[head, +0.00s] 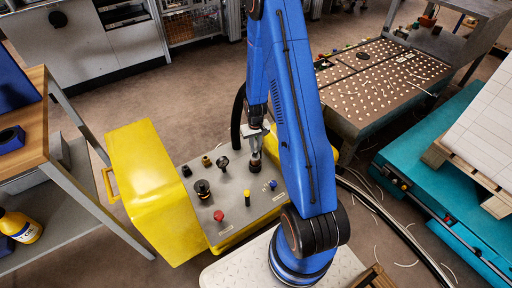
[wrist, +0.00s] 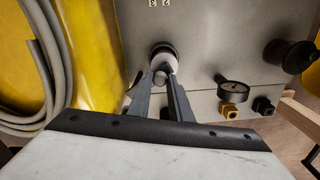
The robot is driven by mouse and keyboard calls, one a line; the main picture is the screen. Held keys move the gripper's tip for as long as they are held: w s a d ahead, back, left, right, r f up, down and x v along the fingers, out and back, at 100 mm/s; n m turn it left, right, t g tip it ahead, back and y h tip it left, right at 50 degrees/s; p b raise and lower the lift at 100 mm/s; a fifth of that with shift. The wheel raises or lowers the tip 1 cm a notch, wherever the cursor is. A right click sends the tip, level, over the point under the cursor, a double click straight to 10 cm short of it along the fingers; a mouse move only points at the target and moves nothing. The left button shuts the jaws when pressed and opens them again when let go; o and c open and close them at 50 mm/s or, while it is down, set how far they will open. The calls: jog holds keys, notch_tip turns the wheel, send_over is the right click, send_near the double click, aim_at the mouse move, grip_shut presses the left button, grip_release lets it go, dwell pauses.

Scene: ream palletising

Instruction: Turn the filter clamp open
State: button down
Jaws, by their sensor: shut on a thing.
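My gripper (head: 255,158) is over the grey panel top of a yellow machine (head: 152,190) in the head view. In the wrist view my gripper (wrist: 162,80) has its two fingers closed in on a small round fitting with a pale collar and dark ring (wrist: 163,54), which I take for the filter clamp. The fingers point at the panel (wrist: 195,70) and partly hide the fitting's near end. Its turned position cannot be told.
The panel also bears a red button (head: 218,215) and a black knob (head: 202,188). Grey hoses (wrist: 45,60) lie at left in the wrist view.

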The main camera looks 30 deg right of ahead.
jog(key=w+d+m, duration=0.1)
jog(key=w+m, duration=0.8)
jog(key=m, duration=0.8)
jog(key=shift+d+m, duration=0.3)
jog(key=shift+d, duration=0.05)
jog(key=shift+w, duration=0.1)
dwell(0.4)
jog(key=c, duration=1.6)
grip_release()
jog(key=shift+a, duration=0.1)
